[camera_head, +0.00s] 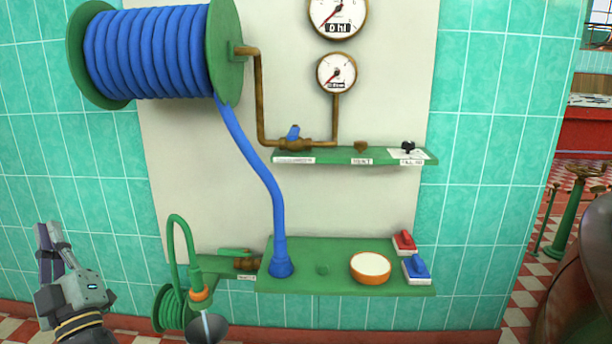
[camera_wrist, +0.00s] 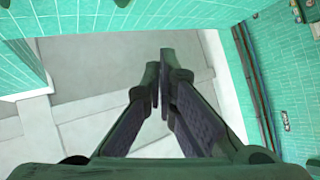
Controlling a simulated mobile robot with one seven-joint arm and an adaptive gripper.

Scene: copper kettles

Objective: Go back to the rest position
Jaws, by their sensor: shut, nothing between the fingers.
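My gripper (camera_head: 50,240) stands at the lower left of the head view, in front of the teal tiled wall, with its fingers pointing up. The fingers are closed together and hold nothing. In the wrist view my gripper (camera_wrist: 159,75) shows its two dark fingers meeting near the tips, with the pale ceiling and tiled walls beyond. My gripper is well left of the green shelves and apart from them.
A blue hose reel (camera_head: 150,52) hangs upper left. The lower green shelf (camera_head: 340,250) bears an orange bowl (camera_head: 370,268), a red brush (camera_head: 404,243) and a blue brush (camera_head: 417,269). A green hose (camera_head: 172,305) hangs right of my gripper. A copper vessel (camera_head: 585,280) stands at right.

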